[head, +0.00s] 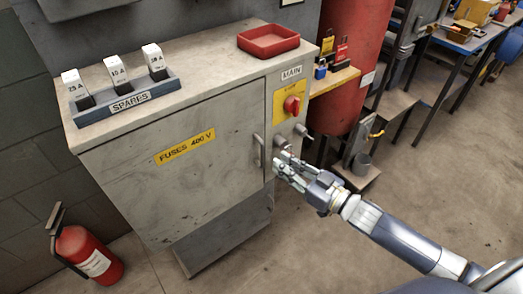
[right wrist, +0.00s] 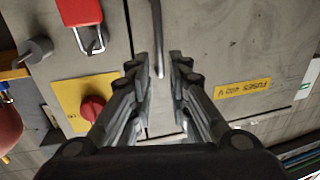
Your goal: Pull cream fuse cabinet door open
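The cream fuse cabinet door (head: 195,185) carries a yellow "FUSES 400 V" label (head: 185,147) and looks shut flush with the cabinet front. Its upright bar handle (head: 258,150) is near the door's right edge. In the right wrist view the handle (right wrist: 157,40) shows between my spread fingers. My right gripper (head: 280,165) is open, beside the handle in the head view; its fingers (right wrist: 158,65) lie to either side of the bar with gaps. I cannot tell how deep the bar sits between them. My left gripper is out of view.
A red rotary switch (head: 292,105) is on the panel right of the door. A red padlock (right wrist: 80,14) hangs near the handle. A red tray (head: 268,42) and a spares rack (head: 125,98) stand on top. A fire extinguisher (head: 88,252) stands lower left; floor in front is clear.

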